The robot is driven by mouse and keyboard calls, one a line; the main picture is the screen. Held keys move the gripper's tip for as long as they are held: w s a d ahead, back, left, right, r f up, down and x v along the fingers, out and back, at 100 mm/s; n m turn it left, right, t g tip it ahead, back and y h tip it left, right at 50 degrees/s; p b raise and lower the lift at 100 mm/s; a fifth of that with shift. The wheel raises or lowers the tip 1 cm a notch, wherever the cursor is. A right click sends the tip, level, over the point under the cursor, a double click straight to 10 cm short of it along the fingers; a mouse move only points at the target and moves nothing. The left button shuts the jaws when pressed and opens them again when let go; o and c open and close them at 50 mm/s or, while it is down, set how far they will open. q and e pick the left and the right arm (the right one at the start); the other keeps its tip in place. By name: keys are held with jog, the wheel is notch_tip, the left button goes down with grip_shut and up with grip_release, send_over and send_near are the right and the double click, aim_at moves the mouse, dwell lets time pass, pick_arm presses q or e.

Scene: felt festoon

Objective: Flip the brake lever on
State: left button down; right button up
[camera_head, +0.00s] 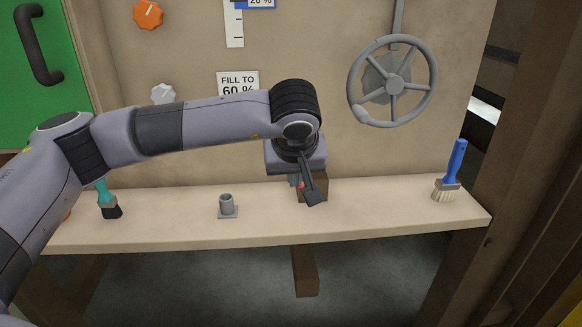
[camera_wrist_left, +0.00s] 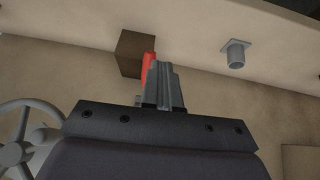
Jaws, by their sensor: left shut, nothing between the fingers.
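The red part (camera_head: 301,184) beside the brown block (camera_head: 321,187) looks like the brake lever's handle; most of it is hidden behind my arm in the head view. In the left wrist view the red lever (camera_wrist_left: 149,68) stands in front of the brown block (camera_wrist_left: 130,53), along the left side of my fingers. My left gripper (camera_head: 294,183) points down just above the shelf by the block. Its grey fingers (camera_wrist_left: 165,72) are shut with nothing between them, very close beside the lever; I cannot tell whether they touch. My right gripper is not in view.
A grey handwheel (camera_head: 394,84) is on the wall at right. On the shelf (camera_head: 380,214) are a grey socket (camera_head: 228,206), a blue brush (camera_head: 452,172) and a teal brush (camera_head: 107,201). An orange knob (camera_head: 148,14) and a white knob (camera_head: 163,93) are on the wall.

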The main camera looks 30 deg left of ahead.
pick_arm(q)
jog(key=s+d+r, duration=0.2)
jog(key=s+d, duration=0.1)
jog(key=s, duration=0.3)
jog(key=shift+s+d, duration=0.2)
jog(key=shift+d, duration=0.15)
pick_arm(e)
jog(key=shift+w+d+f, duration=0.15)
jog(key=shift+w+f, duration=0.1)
